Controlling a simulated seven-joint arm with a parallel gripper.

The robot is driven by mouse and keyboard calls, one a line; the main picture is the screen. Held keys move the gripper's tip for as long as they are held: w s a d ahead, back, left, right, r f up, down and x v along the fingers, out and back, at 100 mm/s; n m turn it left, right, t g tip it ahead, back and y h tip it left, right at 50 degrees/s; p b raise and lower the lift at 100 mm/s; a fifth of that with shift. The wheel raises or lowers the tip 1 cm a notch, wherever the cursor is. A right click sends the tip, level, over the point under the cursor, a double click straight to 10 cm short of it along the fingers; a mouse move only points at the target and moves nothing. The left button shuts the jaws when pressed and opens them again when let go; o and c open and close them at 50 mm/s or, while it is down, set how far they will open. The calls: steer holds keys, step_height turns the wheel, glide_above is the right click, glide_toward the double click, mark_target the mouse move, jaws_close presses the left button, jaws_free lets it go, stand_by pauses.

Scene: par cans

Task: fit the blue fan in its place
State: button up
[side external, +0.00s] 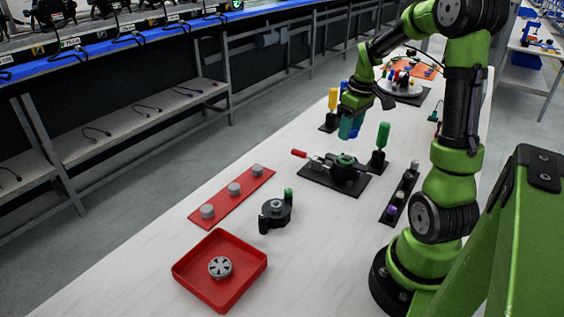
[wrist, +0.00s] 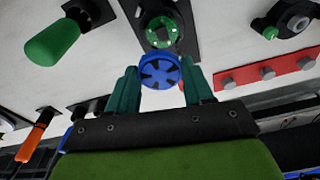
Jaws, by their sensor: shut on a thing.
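The blue fan (wrist: 160,72) is a round ring with dark slots, held between the two teal fingers of my gripper (wrist: 160,88) in the wrist view. In the side external view my gripper (side external: 350,124) hangs above the bench, a little behind the dark clamp fixture; the fan is hard to separate from the fingers there. The fixture (side external: 335,178) is a black plate with a green round part (side external: 345,160) and a red-handled clamp. The green round part (wrist: 161,33) shows just beyond the fan in the wrist view, with a gap I cannot measure.
A green-handled tool (side external: 382,138) stands beside the fixture, and a yellow-handled one (side external: 332,100) behind it. A red strip (side external: 225,207) with grey pegs, a black part (side external: 275,214) and a red tray (side external: 183,271) holding a grey fan (side external: 220,267) stand nearer. The bench's left edge is clear.

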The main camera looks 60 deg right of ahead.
mark_target(347, 158)
steer(key=shift+s+a+f+n, duration=0.4)
steer(key=shift+f+n, duration=0.05)
steer(key=shift+n, duration=0.25)
steer(key=shift+f+n, duration=0.15)
steer(key=shift+n, duration=0.15)
steer(key=shift+w+f, duration=0.1)
steer(key=shift+f, duration=2.55)
steer(key=shift+f, duration=0.2)
steer(key=o, duration=0.7)
steer(key=o, duration=0.6)
steer(key=shift+c, duration=0.2)
